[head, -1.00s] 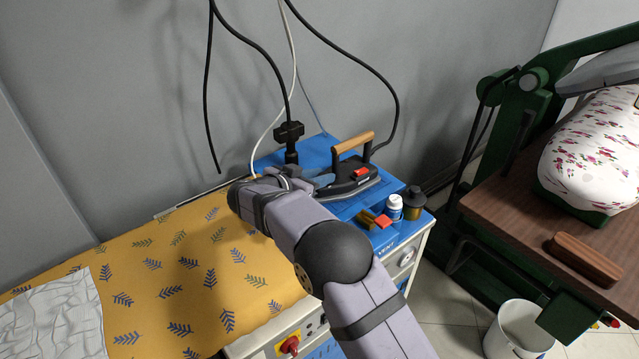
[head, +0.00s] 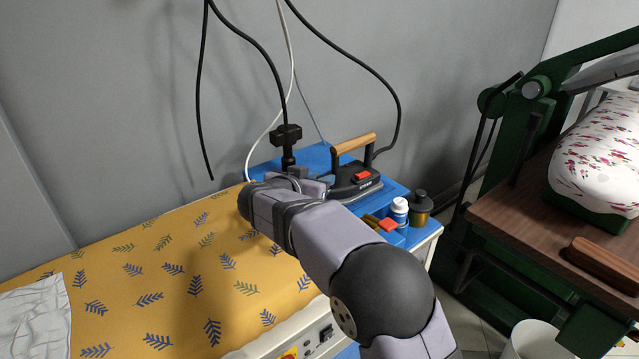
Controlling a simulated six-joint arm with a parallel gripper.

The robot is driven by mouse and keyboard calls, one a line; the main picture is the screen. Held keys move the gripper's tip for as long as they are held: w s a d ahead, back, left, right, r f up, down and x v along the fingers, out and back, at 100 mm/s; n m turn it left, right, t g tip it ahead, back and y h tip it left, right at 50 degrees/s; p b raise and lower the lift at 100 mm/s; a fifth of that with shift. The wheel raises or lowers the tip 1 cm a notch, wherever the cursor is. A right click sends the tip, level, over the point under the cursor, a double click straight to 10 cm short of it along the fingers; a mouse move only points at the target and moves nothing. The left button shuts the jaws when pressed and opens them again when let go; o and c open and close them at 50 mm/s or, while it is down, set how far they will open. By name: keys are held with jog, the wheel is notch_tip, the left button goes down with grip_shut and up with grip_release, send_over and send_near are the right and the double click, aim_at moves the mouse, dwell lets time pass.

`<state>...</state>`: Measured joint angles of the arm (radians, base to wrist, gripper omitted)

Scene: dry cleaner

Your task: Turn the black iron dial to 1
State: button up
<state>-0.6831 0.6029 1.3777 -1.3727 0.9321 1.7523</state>
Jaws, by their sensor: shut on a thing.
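The black iron (head: 350,183) with a wooden handle (head: 354,144) and a red switch stands on the blue top (head: 402,192) of the ironing station. My gripper (head: 316,184) is at the iron's left end, low against its body. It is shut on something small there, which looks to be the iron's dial. The dial itself, its marks and the fingertips are hidden or too small to make out, so I cannot tell the setting. My wrist and forearm cover part of the area in front.
The patterned yellow ironing surface (head: 150,270) extends left, with a white cloth (head: 35,315).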

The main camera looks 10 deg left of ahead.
jog(key=shift+r, duration=0.1)
jog(key=o, duration=1.1)
jog(key=shift+c, duration=0.2)
jog(key=b+v, duration=0.2)
jog(key=v, duration=0.5)
jog(key=shift+s, duration=0.15)
jog(key=shift+c, duration=0.2)
